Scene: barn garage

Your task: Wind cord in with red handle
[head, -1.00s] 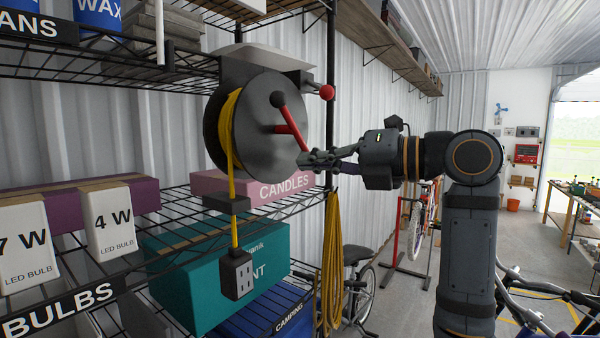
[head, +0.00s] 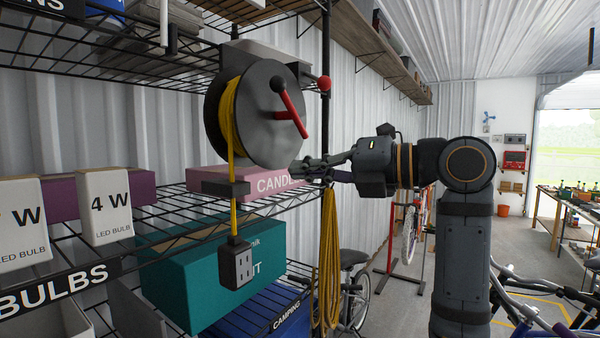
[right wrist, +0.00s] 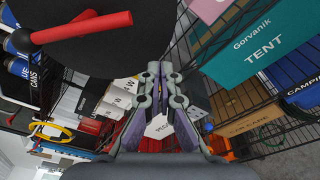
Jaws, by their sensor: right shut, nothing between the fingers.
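The cord reel (head: 262,140) is a dark disc-sided drum hanging under the upper shelf. Yellow cord (head: 231,125) is wound on it and hangs through a dark guide (head: 226,188) to a grey outlet box (head: 237,264) below. The red handle (head: 289,106) slants across the reel's front face; it also shows at the upper left in the right wrist view (right wrist: 82,27). My right gripper (head: 297,170) is shut and empty, just below the handle's lower end and apart from it. Its closed fingers (right wrist: 161,72) show in the right wrist view. My left gripper is out of view.
A red ball-ended lever (head: 322,83) sticks out right of the reel. A pink candles box (head: 235,181) stands close behind the gripper on the wire shelf (head: 172,212). A teal box (head: 200,275) is below. A yellow cord bundle (head: 329,260) hangs beneath the fingers.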

